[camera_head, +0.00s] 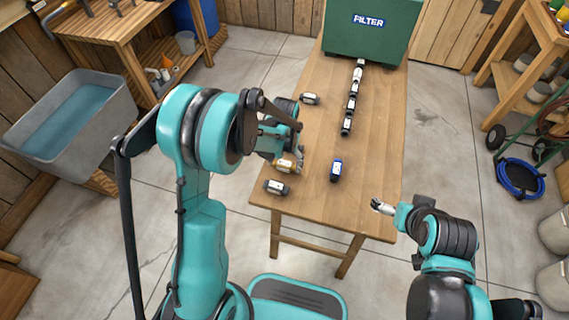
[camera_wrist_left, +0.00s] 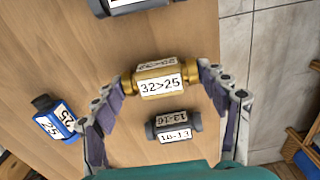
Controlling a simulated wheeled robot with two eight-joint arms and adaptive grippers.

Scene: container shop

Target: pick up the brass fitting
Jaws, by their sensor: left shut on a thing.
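The brass fitting (camera_head: 285,166) is at the table's near left side, partly covered by my left gripper (camera_head: 296,158). In the left wrist view the brass fitting (camera_wrist_left: 160,84), labelled "32>25", lies crosswise between the two fingertips of my left gripper (camera_wrist_left: 161,86). The fingers are shut on its two ends. I cannot tell whether it is clear of the wood.
A dark fitting (camera_head: 277,187) labelled "16-13" lies just nearer, and a blue fitting (camera_head: 335,171) to the right. Another dark fitting (camera_head: 310,99) lies farther back. A row of dark fittings (camera_head: 348,117) leads to the green filter box (camera_head: 368,42).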

